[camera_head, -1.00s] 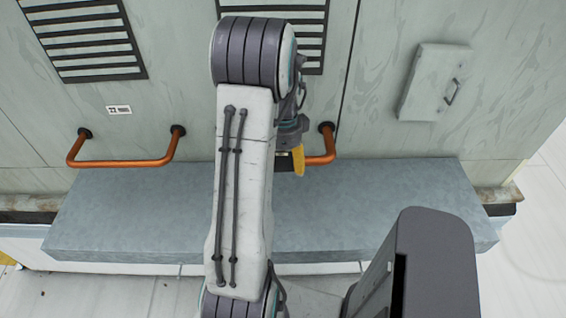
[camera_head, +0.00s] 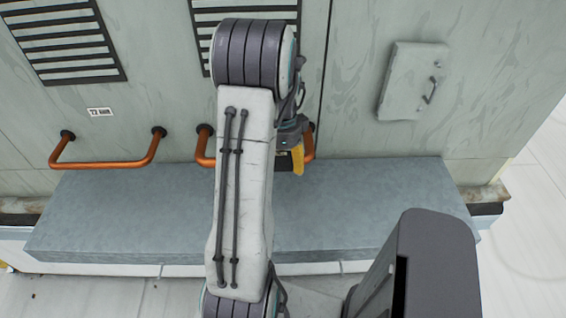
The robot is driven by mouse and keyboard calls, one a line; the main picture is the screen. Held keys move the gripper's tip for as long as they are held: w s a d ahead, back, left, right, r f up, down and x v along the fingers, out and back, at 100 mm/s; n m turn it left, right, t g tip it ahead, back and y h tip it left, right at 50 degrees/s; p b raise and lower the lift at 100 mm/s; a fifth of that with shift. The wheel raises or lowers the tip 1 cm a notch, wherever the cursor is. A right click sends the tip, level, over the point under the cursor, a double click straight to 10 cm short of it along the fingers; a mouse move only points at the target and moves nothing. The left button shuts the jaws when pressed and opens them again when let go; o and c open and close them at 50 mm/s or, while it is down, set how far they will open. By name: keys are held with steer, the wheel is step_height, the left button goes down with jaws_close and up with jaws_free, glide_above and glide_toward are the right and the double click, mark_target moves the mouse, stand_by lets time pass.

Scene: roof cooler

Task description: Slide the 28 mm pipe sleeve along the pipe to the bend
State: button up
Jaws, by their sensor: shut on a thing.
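A copper pipe loop (camera_head: 309,146) runs out from the wall behind my arm. Its left bend shows left of my arm and its right end just right of my gripper; the middle is hidden. My gripper (camera_head: 291,160) is at this pipe near its right end, mostly hidden by my arm, with a yellow part pointing down. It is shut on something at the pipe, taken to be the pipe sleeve. The sleeve itself cannot be made out. A second copper pipe loop (camera_head: 105,164) on the left is bare, with both bends in view.
A grey ledge (camera_head: 370,205) runs along the wall under the pipes. Black vent grilles (camera_head: 68,45) and a small label (camera_head: 100,112) are on the wall. A grey panel with a handle (camera_head: 405,85) is at the right. Pale floor is open at far right.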

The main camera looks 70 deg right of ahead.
steer(key=o, duration=1.2)
steer(key=shift+c, duration=0.2)
steer(key=shift+r, duration=0.1)
steer(key=r, duration=1.1)
steer(key=shift+w+d+r, duration=0.1)
steer(key=shift+d+r, duration=0.15)
steer(key=shift+r, duration=0.15)
